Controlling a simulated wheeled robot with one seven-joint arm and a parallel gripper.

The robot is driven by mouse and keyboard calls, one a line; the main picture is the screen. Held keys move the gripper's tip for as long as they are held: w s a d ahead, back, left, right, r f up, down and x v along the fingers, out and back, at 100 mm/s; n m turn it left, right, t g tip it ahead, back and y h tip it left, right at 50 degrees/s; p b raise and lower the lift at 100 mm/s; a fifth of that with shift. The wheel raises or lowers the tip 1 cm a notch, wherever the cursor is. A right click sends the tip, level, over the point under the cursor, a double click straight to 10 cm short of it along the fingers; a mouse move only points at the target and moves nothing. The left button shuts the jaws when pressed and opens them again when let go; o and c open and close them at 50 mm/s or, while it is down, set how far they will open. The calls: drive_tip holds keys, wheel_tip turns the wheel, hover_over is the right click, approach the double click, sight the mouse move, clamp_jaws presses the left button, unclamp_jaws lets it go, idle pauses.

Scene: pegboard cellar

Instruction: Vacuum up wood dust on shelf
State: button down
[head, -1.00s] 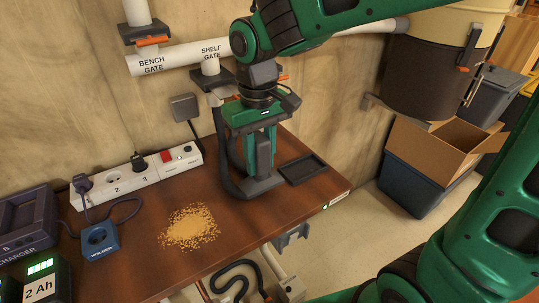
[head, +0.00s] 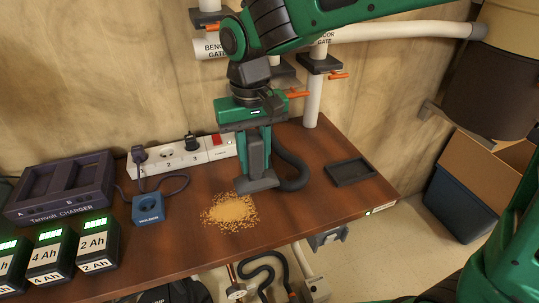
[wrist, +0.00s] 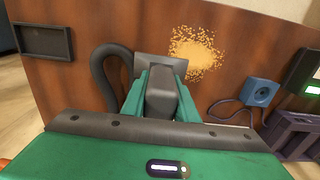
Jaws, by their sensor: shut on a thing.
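A patch of tan wood dust (head: 229,212) lies on the brown wooden shelf (head: 330,205), and it also shows in the wrist view (wrist: 197,54). My gripper (head: 257,145) points down and is shut on a dark grey vacuum nozzle (head: 257,181). The nozzle's wide foot is at the shelf surface, just right of the dust in the head view. A black hose (head: 293,170) curves from the nozzle to the wall pipes. In the wrist view the nozzle (wrist: 160,95) sits between the green fingers, its foot close to the dust.
A dark tray (head: 351,171) lies right of the nozzle. A power strip (head: 185,157) runs along the wall. A blue plug adapter (head: 148,208), a charger (head: 62,192) and battery packs (head: 98,243) stand at the left. The shelf's front edge is just past the dust.

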drive_tip(key=a, duration=0.6)
drive_tip(key=shift+s+a, duration=0.15)
drive_tip(key=shift+a, duration=0.05)
drive_tip(key=shift+f, duration=0.25)
drive_tip(key=shift+f, duration=1.45)
drive_tip(key=shift+s, duration=0.1)
drive_tip(key=shift+s+d, duration=0.4)
drive_tip(key=shift+s, duration=0.85)
drive_tip(key=shift+s+d, duration=0.45)
drive_tip(key=shift+s, duration=0.85)
drive_tip(key=shift+s+d, duration=0.4)
drive_tip(key=shift+s, duration=0.85)
drive_tip(key=shift+r, duration=0.15)
drive_tip(key=shift+r, duration=2.5)
